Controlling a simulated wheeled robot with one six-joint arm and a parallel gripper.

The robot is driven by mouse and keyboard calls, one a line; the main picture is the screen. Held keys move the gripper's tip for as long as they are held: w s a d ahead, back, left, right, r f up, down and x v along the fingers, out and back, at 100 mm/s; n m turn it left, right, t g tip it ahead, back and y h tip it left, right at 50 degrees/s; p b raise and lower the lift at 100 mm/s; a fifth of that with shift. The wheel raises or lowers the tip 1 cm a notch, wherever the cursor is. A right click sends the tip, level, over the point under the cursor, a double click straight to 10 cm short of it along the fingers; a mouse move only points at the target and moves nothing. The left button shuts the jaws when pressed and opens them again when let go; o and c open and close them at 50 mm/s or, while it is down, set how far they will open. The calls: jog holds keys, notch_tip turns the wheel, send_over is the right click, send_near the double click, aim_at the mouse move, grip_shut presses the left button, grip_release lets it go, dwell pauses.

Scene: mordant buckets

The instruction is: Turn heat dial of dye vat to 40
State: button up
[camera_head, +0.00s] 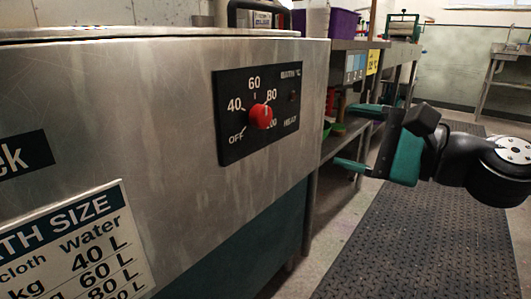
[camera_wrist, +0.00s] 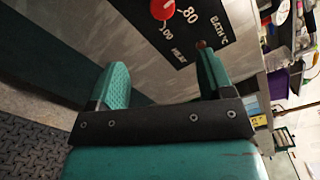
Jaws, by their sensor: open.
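The dye vat (camera_head: 140,110) is a scratched steel tank filling the left of the head view. On its front is a black dial plate (camera_head: 230,140) marked OFF, 40, 60, 80 and 100. The round red heat dial (camera_head: 261,116) sits in the middle of the plate; its exact pointer setting is too small to tell. My gripper (camera_head: 345,136) is open and empty, to the right of the dial and apart from it. In the wrist view, the red dial (camera_wrist: 162,9) shows at the top edge, partly cut off, beyond the gap between my teal fingers (camera_wrist: 162,66).
A small indicator (camera_head: 293,96) sits on the plate right of the dial. A bath size chart (camera_head: 85,245) is on the vat's lower left. Shelving (camera_head: 340,150) with goods stands behind my gripper. A dark ribbed mat (camera_head: 400,245) covers the floor on the right.

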jog(key=p, duration=1.2)
send_near(266, 118)
jog(key=shift+m, duration=0.3)
jog(key=x, duration=1)
jog(key=c, duration=0.9)
jog(key=shift+a+r, duration=0.1)
